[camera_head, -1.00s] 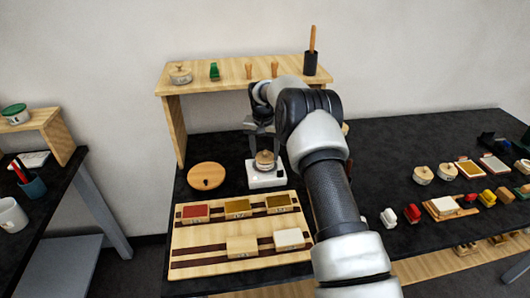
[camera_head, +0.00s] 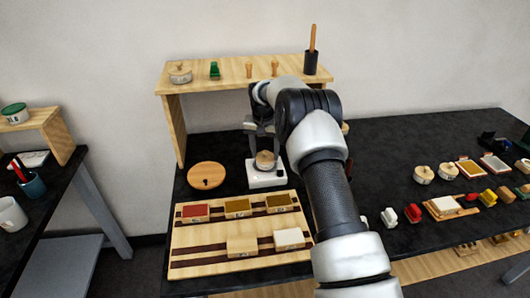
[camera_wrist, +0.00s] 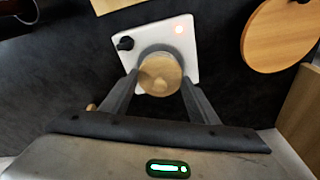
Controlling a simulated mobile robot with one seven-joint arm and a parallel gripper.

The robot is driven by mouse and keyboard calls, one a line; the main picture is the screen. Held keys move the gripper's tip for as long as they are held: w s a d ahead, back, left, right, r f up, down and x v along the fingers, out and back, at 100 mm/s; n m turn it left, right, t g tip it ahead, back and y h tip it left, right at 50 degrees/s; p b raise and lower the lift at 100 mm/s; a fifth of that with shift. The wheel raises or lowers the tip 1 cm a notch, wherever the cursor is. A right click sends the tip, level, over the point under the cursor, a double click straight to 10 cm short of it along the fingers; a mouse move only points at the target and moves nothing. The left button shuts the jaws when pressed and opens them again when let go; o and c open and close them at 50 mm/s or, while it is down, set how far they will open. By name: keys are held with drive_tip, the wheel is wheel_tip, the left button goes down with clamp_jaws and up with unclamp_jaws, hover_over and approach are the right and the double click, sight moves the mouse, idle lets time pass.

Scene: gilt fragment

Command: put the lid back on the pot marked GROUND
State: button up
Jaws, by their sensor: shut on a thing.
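A small pale pot (camera_head: 265,167) stands on a white device (camera_head: 266,180) with a black knob and a lit red spot, in the middle of the head view. A round wooden lid (camera_wrist: 160,76) shows over the pot in the wrist view. My gripper (camera_wrist: 160,82) reaches down from above, with one finger on each side of the lid, and is shut on it. The lid covers most of the pot from above; I cannot tell whether it is fully seated. No marking on this pot is readable.
A round wooden board (camera_head: 206,176) lies left of the device. A wooden tray (camera_head: 242,235) with several coloured blocks is in front. A wooden shelf (camera_head: 215,76) stands behind, carrying another lidded pot (camera_head: 180,73). Two lidded pots (camera_head: 424,174) (camera_head: 448,170) stand at the right.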

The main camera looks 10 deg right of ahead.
idle(0.4)
drive_tip(key=o, duration=1.6)
drive_tip(key=shift+c, duration=0.2)
drive_tip(key=shift+r+p, duration=1.85)
drive_tip(key=shift+r, duration=1.65)
clamp_jaws()
